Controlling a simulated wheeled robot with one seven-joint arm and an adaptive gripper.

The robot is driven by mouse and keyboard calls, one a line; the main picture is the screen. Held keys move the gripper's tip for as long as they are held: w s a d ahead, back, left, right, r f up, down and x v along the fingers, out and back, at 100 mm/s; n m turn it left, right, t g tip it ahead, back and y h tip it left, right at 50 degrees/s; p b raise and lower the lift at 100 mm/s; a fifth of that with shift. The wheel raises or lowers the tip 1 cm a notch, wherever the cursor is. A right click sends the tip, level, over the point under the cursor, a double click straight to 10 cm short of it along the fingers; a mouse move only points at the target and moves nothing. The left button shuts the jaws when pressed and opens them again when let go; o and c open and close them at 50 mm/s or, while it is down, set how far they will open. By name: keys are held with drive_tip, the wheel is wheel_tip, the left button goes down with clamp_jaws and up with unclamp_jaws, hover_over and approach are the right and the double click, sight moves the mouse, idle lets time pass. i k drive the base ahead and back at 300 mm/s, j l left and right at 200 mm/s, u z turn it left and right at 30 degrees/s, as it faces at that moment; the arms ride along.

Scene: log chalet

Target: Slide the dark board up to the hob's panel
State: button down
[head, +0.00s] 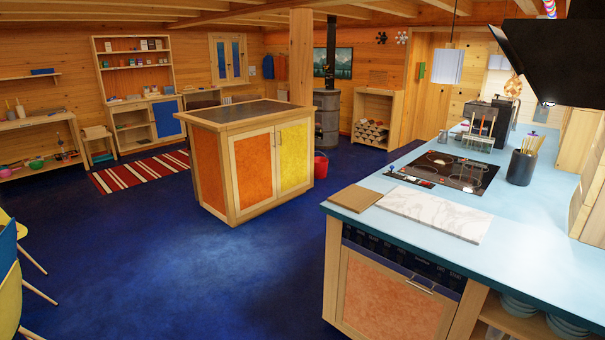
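A brown wooden board (355,198), the darker of two boards here, lies flat at the near left corner of the light blue counter (520,222). A white marbled board (435,214) lies flat just right of it; I cannot tell whether they touch. The black hob (456,172) is set in the counter behind the boards. Its panel (411,180), a strip with small controls, runs along the hob's near left edge. Bare counter shows between the boards and the panel. My gripper is not in view.
A dark utensil pot (521,167) stands right of the hob, and a clear rack (478,143) stands behind it. A large black hood-like shape (555,60) hangs above. A wooden island (252,155) stands left, with open blue floor (190,265) before it.

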sight(355, 199)
drive_tip(key=i+u, duration=0.3)
drive_tip(key=i, duration=0.65)
drive_tip(key=i+l+u, duration=0.25)
drive_tip(key=i, duration=0.65)
drive_tip(key=i+z, duration=0.3)
drive_tip(key=i, duration=0.15)
drive_tip(key=i+j+z, duration=0.35)
drive_tip(key=i+z, duration=0.75)
drive_tip(key=k+l, duration=0.05)
